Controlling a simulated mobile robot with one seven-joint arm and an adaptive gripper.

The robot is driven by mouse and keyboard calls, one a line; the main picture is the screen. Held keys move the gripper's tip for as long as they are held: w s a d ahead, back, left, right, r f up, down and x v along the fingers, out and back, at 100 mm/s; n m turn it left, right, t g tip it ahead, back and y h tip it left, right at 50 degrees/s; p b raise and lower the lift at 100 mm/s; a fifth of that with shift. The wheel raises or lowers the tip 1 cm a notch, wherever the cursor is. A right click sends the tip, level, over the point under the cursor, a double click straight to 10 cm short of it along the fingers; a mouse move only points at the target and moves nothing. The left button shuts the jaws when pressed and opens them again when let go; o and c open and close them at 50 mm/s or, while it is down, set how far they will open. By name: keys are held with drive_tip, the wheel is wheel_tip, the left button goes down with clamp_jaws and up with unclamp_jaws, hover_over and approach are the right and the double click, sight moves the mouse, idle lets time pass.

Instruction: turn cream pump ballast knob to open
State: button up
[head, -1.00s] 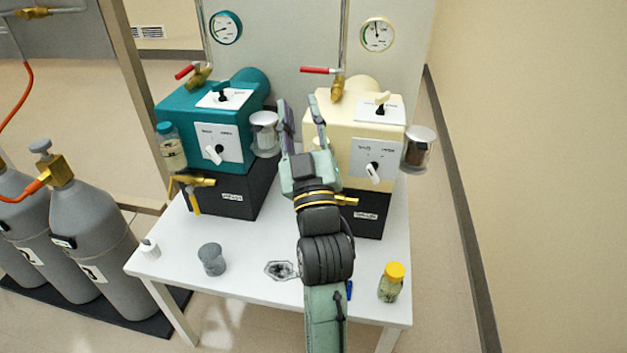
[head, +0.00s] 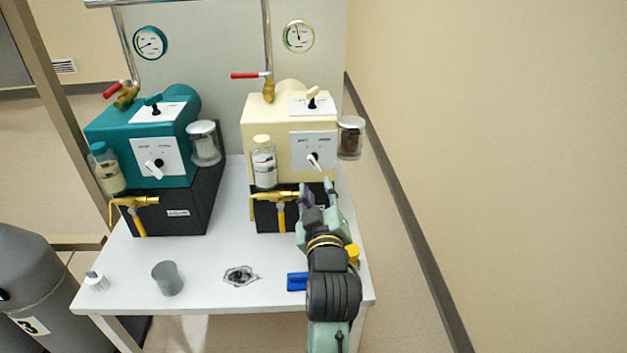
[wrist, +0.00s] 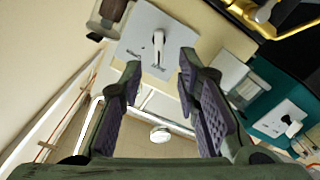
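The cream pump (head: 262,128) stands at the back right of the white table in the head view. Its ballast knob (head: 313,160), a white lever-like handle on a pale front plate, slants down to the right; the plate's lettering is too small to read. The knob also shows in the wrist view (wrist: 158,45), just beyond the fingertips and between them in the picture. My gripper (head: 317,187) is below and in front of the knob, apart from it. In the wrist view its fingers (wrist: 160,68) are spread with nothing between them.
A dark-filled jar (head: 350,140) sits right of the plate and a clear bottle (head: 263,165) left of it. A brass valve (head: 275,197) juts out below. The teal pump (head: 115,145) stands to the left. A blue item (head: 297,282) lies near my arm.

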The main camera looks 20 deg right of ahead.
sight(315, 166)
drive_tip(key=b+x, duration=0.1)
drive_tip(key=x, duration=0.6)
drive_tip(key=shift+w+r, duration=0.1)
drive_tip(key=shift+w, duration=0.1)
drive_tip(key=shift+w+d, duration=0.25)
drive_tip(key=shift+w, duration=0.45)
clamp_jaws()
